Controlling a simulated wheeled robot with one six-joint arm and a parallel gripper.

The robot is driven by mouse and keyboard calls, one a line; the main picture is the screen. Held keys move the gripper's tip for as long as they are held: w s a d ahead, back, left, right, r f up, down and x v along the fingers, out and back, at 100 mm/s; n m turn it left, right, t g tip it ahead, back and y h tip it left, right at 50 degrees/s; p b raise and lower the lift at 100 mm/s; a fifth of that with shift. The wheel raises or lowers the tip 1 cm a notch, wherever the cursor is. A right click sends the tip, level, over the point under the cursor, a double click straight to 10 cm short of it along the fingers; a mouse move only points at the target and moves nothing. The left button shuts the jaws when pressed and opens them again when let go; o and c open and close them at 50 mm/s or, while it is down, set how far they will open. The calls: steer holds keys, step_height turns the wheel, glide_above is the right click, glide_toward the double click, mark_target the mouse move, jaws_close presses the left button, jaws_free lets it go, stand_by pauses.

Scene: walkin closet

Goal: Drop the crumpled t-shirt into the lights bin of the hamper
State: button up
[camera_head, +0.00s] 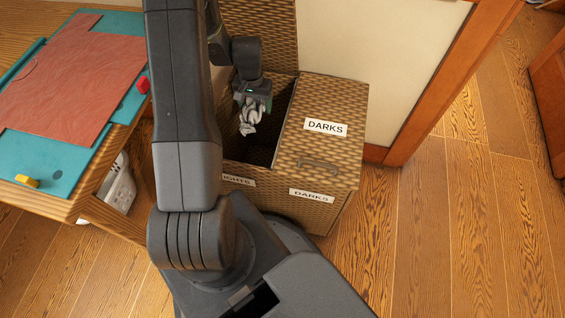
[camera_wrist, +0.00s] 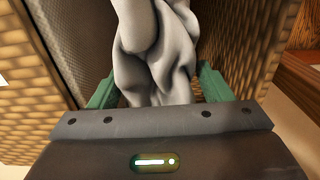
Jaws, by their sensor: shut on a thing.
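The crumpled t-shirt (camera_head: 250,117) is light grey and hangs from my gripper (camera_head: 254,101). In the wrist view the t-shirt (camera_wrist: 157,55) is bunched between the green fingers of my gripper (camera_wrist: 157,88), which is shut on it. The wicker hamper (camera_head: 343,172) has two bins. Its left bin is open, with a label (camera_head: 238,180) partly hidden by my arm and reading "IGHTS". The t-shirt hangs over the opening of this bin; its exact height is hard to tell. The right bin is covered by a lid (camera_head: 345,100) labelled DARKS.
A wood-framed panel is behind the hamper. The floor at right is clear.

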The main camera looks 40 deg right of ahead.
steer(key=shift+f, duration=0.6)
steer(key=o, duration=1.1)
steer(key=shift+o, duration=0.2)
steer(key=shift+r, duration=0.1)
step_height(320, 180, up, 14)
steer(key=shift+f+p, duration=0.15)
steer(key=shift+p, duration=0.75)
steer(key=shift+f, duration=0.1)
